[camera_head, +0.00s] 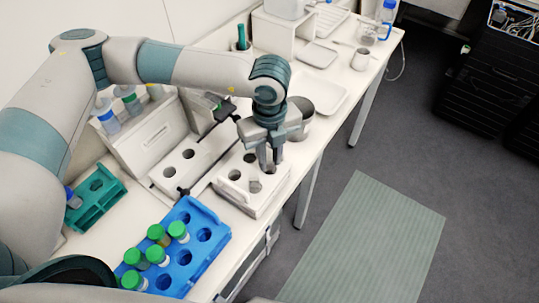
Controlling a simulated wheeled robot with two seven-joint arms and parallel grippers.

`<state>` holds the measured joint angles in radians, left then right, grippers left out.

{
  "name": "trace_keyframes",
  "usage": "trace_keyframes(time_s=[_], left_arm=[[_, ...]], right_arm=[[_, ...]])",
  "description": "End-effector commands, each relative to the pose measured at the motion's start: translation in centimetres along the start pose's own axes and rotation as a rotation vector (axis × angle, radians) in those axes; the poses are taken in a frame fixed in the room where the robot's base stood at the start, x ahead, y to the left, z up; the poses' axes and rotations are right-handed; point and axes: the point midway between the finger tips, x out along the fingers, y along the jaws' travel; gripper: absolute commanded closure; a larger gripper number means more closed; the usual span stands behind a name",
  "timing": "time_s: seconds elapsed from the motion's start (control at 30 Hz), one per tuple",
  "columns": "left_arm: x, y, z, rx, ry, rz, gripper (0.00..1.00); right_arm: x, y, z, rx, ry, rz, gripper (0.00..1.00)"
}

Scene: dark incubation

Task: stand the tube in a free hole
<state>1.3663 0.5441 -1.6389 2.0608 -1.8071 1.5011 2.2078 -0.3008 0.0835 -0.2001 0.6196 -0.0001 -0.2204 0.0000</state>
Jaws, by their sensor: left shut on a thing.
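My left gripper (270,163) reaches down over a white block with round holes (258,203) near the table's front edge. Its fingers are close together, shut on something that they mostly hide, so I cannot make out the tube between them. A small grey shape (255,186) shows at a hole just below the fingertips; I cannot tell whether it is part of the tube. Other holes of the block, such as the left one (234,175), look dark and empty. My right gripper is not in view.
A blue rack (215,226) with several green-capped tubes stands in front, with some empty holes. A green rack (104,203) is at the left. A second white holed block (187,164) stands behind. A grey metal pot (301,119) and a white tray (325,97) lie beyond the gripper.

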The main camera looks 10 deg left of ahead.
Motion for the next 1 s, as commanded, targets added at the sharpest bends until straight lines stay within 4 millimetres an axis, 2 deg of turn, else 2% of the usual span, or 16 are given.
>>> trace_keyframes(time_s=[0.23, 0.27, 0.8, 1.0], left_arm=[[0.4, 0.0, 0.0, 0.001, 0.0, 0.0, 1.0], [0.3, 0.0, 0.0, 0.0, 0.0, 0.0, 0.72], [-0.3, -0.1, 0.0, 0.0, -0.001, -0.001, 0.71], [-2.7, -0.1, 0.1, 0.001, -0.002, -0.002, 0.71]], right_arm=[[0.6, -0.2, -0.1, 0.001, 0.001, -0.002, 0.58], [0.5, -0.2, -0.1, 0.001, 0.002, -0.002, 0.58], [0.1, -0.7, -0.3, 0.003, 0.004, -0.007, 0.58], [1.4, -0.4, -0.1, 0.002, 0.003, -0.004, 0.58]])
